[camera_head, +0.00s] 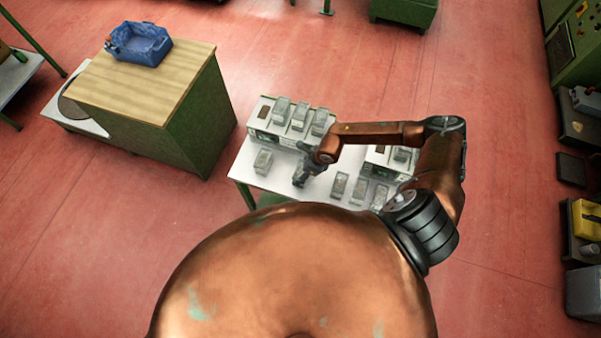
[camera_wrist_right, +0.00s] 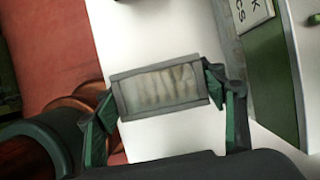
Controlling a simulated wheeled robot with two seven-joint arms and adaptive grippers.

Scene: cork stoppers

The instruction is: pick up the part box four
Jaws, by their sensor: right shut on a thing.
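A small part box (camera_wrist_right: 160,88) with a grey rim and a clear top, brownish pieces showing inside, sits between the fingers of my right gripper (camera_wrist_right: 161,90). The fingers touch its two short ends, so the gripper is shut on it. It is over the white tabletop (camera_wrist_right: 190,145); I cannot tell whether it is lifted clear. In the head view the right gripper (camera_head: 301,177) points down at the middle of the table, and the held box is mostly hidden. No number on the box is readable. My left gripper is not in view.
Another part box (camera_head: 263,161) stands left of the gripper. Several more stand to its right (camera_head: 339,186) and on a labelled raised stand (camera_head: 262,133) behind. A second stand (camera_head: 374,161) is at right. A wooden-topped cabinet (camera_head: 137,89) carries a blue bin (camera_head: 140,46).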

